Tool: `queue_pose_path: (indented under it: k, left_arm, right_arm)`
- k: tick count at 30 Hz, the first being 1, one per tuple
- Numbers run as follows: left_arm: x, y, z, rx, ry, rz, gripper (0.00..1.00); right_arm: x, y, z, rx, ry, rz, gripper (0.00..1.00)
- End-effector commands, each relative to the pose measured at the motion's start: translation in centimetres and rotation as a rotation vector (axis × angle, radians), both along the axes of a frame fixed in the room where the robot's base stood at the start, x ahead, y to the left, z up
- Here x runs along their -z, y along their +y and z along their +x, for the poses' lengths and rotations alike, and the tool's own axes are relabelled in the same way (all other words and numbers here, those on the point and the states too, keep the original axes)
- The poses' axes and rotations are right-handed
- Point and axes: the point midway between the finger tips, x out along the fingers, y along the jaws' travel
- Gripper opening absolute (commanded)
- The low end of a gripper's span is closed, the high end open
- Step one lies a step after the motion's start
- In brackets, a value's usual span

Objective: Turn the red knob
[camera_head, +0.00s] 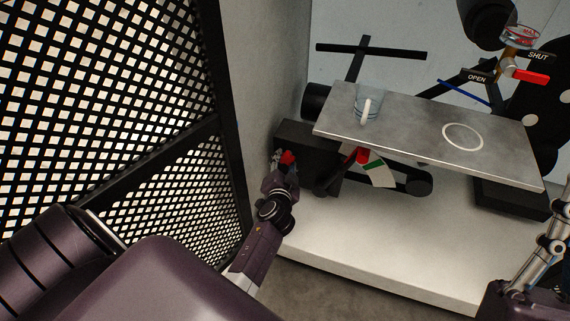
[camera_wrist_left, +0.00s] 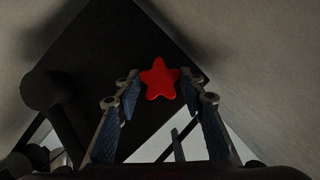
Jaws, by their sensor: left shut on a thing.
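The red knob (camera_head: 287,157) is at the left end of the dark mechanism below the metal table. In the left wrist view the knob (camera_wrist_left: 159,79) is a red star shape on a dark face, between my fingertips. My left gripper (camera_head: 284,166) is at the knob, with its fingers closed on the knob's sides. In the wrist view the left gripper's fingers (camera_wrist_left: 159,88) stand on either side of the star. The gripper hides part of the knob in the head view. Part of my right arm shows at the right edge; its finger state is unclear.
A grey tabletop (camera_head: 400,132) above carries a clear cup (camera_head: 367,104) and a white ring (camera_head: 463,137). A dial with green and white sectors (camera_head: 378,170) sits below it. A red-handled valve (camera_head: 530,76) is at upper right. A black mesh panel (camera_head: 100,90) stands left.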

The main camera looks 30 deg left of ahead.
Motion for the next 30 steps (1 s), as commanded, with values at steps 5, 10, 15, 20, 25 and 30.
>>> queue_pose_path:
  k: [5, 10, 15, 20, 25, 30]
  left_arm:
    - [0.0, 0.0, 0.0, 0.000, 0.002, 0.006, 0.13]
    - [0.0, -0.1, 0.0, 0.000, 0.003, 0.005, 0.13]
    - [0.0, 0.0, 0.0, 0.000, 0.003, 0.005, 0.51]
    - [0.0, 0.0, 0.0, -0.001, 0.002, 0.005, 0.55]
    - [-0.1, 0.0, 0.0, -0.001, 0.001, 0.006, 0.55]
    - [-1.6, 0.1, 0.0, -0.001, -0.002, 0.008, 0.55]
  right_arm:
    - [-0.3, -0.1, -0.5, -0.002, -0.025, 0.008, 0.00]
    - [-0.3, -0.1, -0.4, -0.001, -0.023, 0.007, 0.00]
    - [-0.3, -0.1, -0.4, -0.001, -0.023, 0.007, 0.00]
    - [-0.3, -0.1, -0.4, -0.002, -0.022, 0.007, 0.00]
    - [-0.3, -0.1, -0.4, -0.001, -0.022, 0.007, 0.00]
    - [-0.3, -0.1, -0.4, -0.001, -0.022, 0.007, 0.00]
